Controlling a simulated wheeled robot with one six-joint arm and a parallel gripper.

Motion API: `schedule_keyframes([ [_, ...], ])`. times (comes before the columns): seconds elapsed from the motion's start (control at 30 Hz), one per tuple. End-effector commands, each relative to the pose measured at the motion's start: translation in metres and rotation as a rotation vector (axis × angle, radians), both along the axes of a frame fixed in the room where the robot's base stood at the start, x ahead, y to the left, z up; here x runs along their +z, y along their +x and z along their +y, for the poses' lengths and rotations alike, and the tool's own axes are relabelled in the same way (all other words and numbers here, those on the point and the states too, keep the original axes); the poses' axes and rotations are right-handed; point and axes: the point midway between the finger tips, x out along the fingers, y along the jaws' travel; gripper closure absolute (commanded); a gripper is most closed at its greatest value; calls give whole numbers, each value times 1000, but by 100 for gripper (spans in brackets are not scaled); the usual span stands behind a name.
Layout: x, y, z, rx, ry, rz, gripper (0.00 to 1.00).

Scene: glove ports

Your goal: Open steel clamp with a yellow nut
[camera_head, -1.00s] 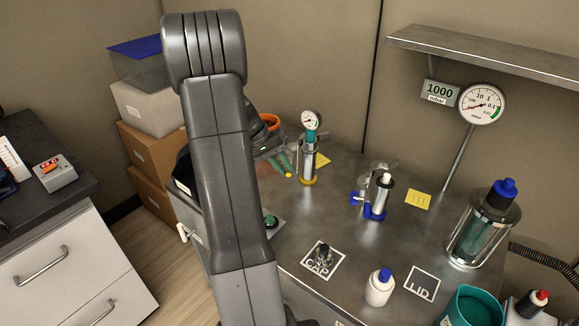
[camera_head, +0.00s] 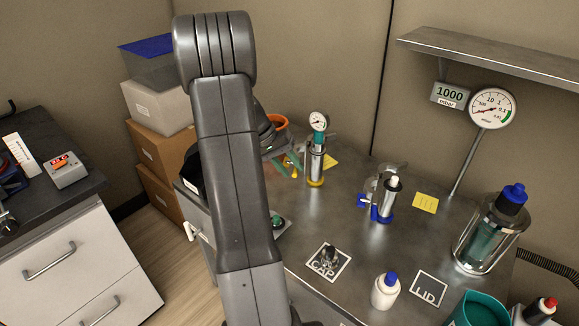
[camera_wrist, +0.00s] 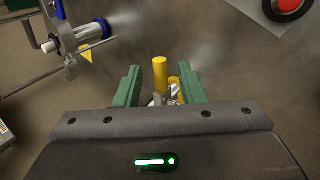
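A yellow nut (camera_wrist: 160,75) stands between my gripper's green fingers in the wrist view. A second yellow part and some steel metalwork (camera_wrist: 160,99) show just behind it, partly hidden by my gripper; I cannot tell whether the clamp is open. My gripper (camera_wrist: 161,84) is open, with a gap on each side of the nut. In the head view my gripper (camera_head: 284,163) is left of the steel port with a yellow base ring (camera_head: 316,181) and a small dial. Yellow also shows by the fingers there. The arm hides part of this area.
A blue-ringed steel port (camera_head: 384,202) stands to the right; a similar one (camera_wrist: 82,37) shows upper left in the wrist view. A white bottle (camera_head: 385,291), caged vessel (camera_head: 490,235) and teal container (camera_head: 478,310) occupy the right. The bench middle (camera_head: 345,225) is clear.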

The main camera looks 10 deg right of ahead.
Motion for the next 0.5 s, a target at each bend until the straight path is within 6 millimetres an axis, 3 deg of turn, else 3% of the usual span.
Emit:
schedule_keyframes([
  [0.17, 19, 5, 12, 1, 0, -4, 64],
  [0.5, 83, 20, 52, 2, 0, -5, 64],
])
